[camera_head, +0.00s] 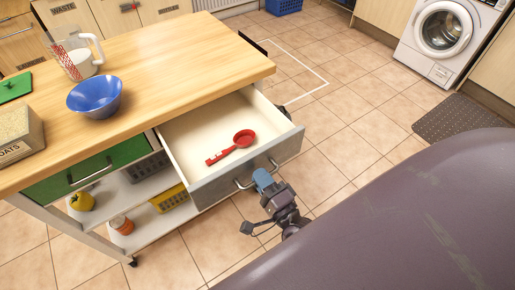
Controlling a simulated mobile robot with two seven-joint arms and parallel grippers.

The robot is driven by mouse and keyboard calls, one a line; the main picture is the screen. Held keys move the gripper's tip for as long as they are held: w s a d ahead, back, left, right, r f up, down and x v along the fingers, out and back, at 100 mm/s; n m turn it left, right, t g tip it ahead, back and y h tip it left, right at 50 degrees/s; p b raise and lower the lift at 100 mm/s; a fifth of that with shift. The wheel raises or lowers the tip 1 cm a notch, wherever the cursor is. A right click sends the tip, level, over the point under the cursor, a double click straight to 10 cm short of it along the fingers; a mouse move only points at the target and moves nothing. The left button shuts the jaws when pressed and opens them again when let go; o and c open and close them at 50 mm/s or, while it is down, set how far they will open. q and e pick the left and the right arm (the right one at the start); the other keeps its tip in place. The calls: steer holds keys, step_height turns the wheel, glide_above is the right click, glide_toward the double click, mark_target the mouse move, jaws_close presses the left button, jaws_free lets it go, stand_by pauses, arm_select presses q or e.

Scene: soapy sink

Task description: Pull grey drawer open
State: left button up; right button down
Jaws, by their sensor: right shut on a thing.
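The grey drawer (289,150) under the wooden-topped island (190,45) stands pulled out, its pale inside in view. A red measuring scoop (240,140) lies on the drawer floor. My right gripper (262,180) is at the drawer's front, shut on the metal bar handle (240,184). Its fingers hide part of the handle. My left gripper does not show.
A closed green drawer (100,165) sits to the left, above shelves with yellow and grey baskets. A blue bowl (95,97), a glass jug (77,58) and an oats box (18,136) stand on the worktop.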

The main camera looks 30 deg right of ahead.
steer(key=c, duration=1.2)
jaws_free()
steer(key=shift+s+d+f, duration=0.1)
steer(key=shift+s+f, duration=0.25)
steer(key=shift+s, duration=1.4)
steer(key=shift+s+f, duration=0.35)
steer(key=shift+s, duration=1.45)
steer(key=shift+s+d+f, duration=0.1)
steer(key=shift+s+f, duration=0.25)
steer(key=shift+s, duration=1.4)
